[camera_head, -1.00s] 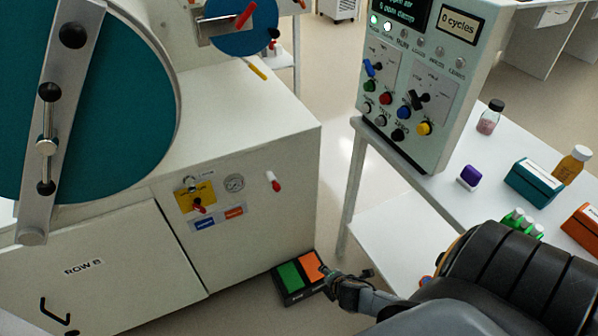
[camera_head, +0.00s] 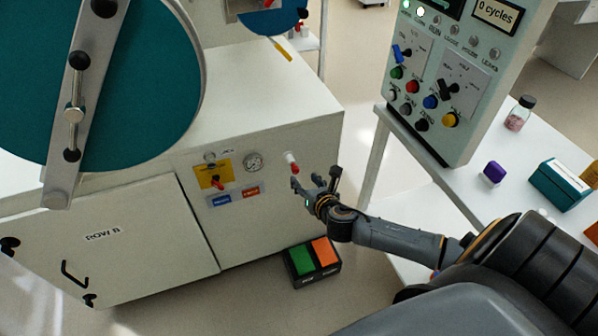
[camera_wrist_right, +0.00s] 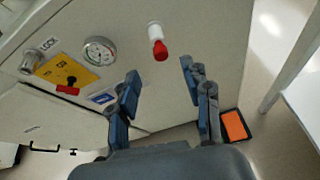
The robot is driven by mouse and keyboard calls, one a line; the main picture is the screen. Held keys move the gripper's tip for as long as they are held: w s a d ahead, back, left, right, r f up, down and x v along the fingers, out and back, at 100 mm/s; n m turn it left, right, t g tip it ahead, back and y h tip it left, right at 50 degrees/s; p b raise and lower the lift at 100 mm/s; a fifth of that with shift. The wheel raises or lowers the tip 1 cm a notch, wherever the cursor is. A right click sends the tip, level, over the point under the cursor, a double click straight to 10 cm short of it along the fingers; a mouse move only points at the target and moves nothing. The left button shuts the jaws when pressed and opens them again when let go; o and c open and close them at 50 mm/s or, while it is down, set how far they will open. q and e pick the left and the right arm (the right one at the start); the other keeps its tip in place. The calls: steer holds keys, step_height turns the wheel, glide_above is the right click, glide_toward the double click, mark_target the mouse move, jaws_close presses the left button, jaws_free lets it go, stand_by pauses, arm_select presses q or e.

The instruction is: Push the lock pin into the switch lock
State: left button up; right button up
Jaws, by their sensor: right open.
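A white peg with a red end (camera_head: 292,163), which looks like the lock pin, sticks out of the cabinet's front panel; it also shows in the right wrist view (camera_wrist_right: 158,45). The yellow switch plate (camera_head: 213,174) with a red switch handle is on the panel to its left. A silver round lock (camera_wrist_right: 30,62) beside a LOCK label sits above the plate. My right gripper (camera_head: 315,180) is open and empty, just in front of and below the peg. In the right wrist view the peg lies ahead between the spread fingers (camera_wrist_right: 160,72), apart from them. My left gripper is out of view.
A gauge (camera_head: 253,162) sits between plate and peg. A green-and-orange pedal box (camera_head: 313,262) is on the floor below. A control box (camera_head: 455,75) stands on the white table (camera_head: 470,165) at right. The large teal round door (camera_head: 120,90) is at left.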

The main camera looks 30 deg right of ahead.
mark_target(296, 171)
steer(key=x, duration=0.7)
steer(key=shift+b, duration=0.3)
steer(key=shift+s, duration=0.1)
jaws_close()
